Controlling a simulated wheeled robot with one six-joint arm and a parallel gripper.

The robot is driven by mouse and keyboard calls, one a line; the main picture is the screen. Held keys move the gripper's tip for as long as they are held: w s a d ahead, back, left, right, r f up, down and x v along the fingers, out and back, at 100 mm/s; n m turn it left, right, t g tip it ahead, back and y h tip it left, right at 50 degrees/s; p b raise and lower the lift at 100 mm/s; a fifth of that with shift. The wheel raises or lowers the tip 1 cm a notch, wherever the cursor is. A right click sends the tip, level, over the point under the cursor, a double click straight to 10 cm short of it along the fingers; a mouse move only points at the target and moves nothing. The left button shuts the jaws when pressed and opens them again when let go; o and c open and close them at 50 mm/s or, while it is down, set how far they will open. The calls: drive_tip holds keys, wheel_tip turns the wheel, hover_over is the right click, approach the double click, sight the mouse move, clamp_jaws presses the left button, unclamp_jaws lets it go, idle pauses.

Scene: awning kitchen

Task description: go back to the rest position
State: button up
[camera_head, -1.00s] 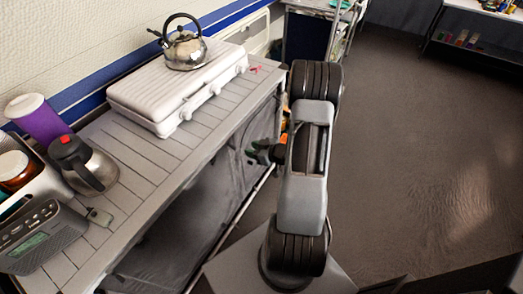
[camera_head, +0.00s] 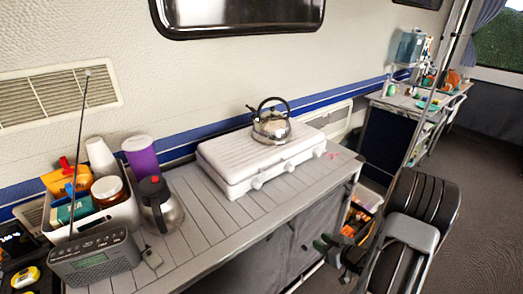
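My arm's dark, ribbed links stand at the lower right of the head view. What looks like my gripper (camera_head: 332,252), small and dark with green-tinted tips, shows at the left side of the arm, in front of the counter's grey fabric side. It is partly hidden by the arm link and too small to tell whether it is open or shut. I see nothing clearly held in it.
The slatted counter (camera_head: 205,245) carries a white stove case (camera_head: 235,178) with a kettle (camera_head: 271,127) on it, a steel jug (camera_head: 160,208), a radio (camera_head: 95,258) and a filled white bin (camera_head: 122,217). An orange crate (camera_head: 357,222) is near my arm. Floor is free at right.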

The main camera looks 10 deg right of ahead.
drive_tip(key=s+d+f+m+g+h, duration=0.3)
drive_tip(key=d+f+g+h, duration=0.1)
drive_tip(key=d+f+h, duration=0.15)
drive_tip(key=s+d+r+m+g+h, duration=0.2)
drive_tip(key=s+r+m+g+h, duration=0.15)
drive_tip(key=r+g, duration=0.25)
drive_tip(key=s+a+r+n+t+y+p, duration=0.1)
drive_tip(key=s+a+r+y+p, duration=0.2)
drive_tip(key=a+r, duration=2)
drive_tip(key=shift+s+a+r+n+p, duration=0.15)
drive_tip(key=shift+s+a+n+p, duration=0.1)
drive_tip(key=shift+a+n+p, duration=0.15)
